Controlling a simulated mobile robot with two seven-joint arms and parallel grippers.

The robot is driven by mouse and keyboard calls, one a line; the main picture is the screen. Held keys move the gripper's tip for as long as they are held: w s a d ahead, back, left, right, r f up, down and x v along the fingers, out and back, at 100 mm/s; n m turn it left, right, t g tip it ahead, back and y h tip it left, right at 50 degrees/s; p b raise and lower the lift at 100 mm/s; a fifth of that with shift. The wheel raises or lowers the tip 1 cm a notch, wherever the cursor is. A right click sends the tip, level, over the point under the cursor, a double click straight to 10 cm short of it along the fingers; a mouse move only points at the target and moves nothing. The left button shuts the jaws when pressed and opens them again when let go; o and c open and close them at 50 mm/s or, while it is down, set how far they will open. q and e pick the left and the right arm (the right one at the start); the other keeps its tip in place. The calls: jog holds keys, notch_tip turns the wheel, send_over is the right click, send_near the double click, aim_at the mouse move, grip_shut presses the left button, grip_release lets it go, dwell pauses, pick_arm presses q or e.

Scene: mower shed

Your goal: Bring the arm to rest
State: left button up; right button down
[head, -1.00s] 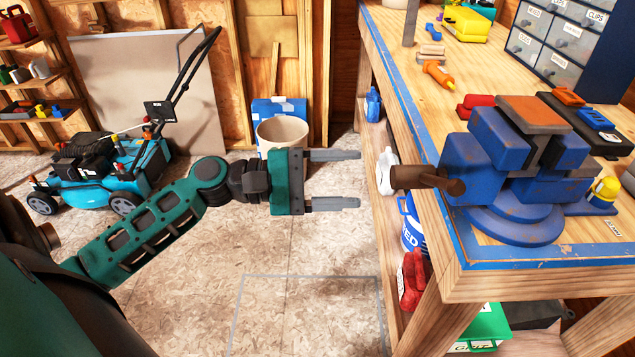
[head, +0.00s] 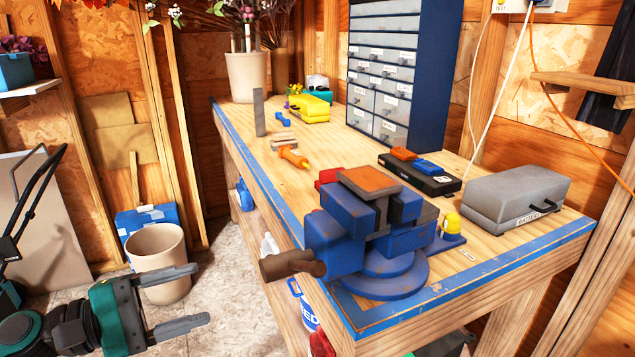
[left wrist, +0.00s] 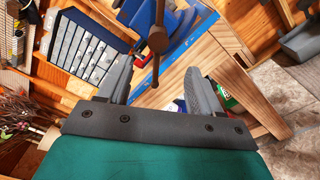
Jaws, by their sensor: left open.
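My left gripper (head: 188,300) comes in at the lower left of the head view, with a green body and two grey fingers held apart. It is open and nothing is between the fingers. It is in the air left of the workbench, lower than the bench top. Its two fingers (left wrist: 165,88) also show apart in the left wrist view, with the bench edge and the vise handle beyond them. My right gripper is in neither view.
A blue vise (head: 340,240) with a brown handle (head: 290,265) sticking out left stands on the bench's near corner. The workbench (head: 325,170) holds a drawer cabinet (head: 385,110) and a grey battery box (head: 512,195). A beige bucket (head: 157,255) stands on the floor behind my gripper.

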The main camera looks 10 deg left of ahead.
pick_arm(q)
notch_tip(320, 180, down, 20)
jog(key=s+d+f+m+y, duration=0.1)
jog(key=s+d+m+y, duration=0.15)
jog(key=m+y, duration=0.45)
jog(key=s+d+f+m+y, duration=0.5)
jog(key=f+m, duration=0.1)
jog(key=m, duration=0.2)
jog(key=shift+s+f+m, duration=0.15)
jog(key=shift+m, duration=0.25)
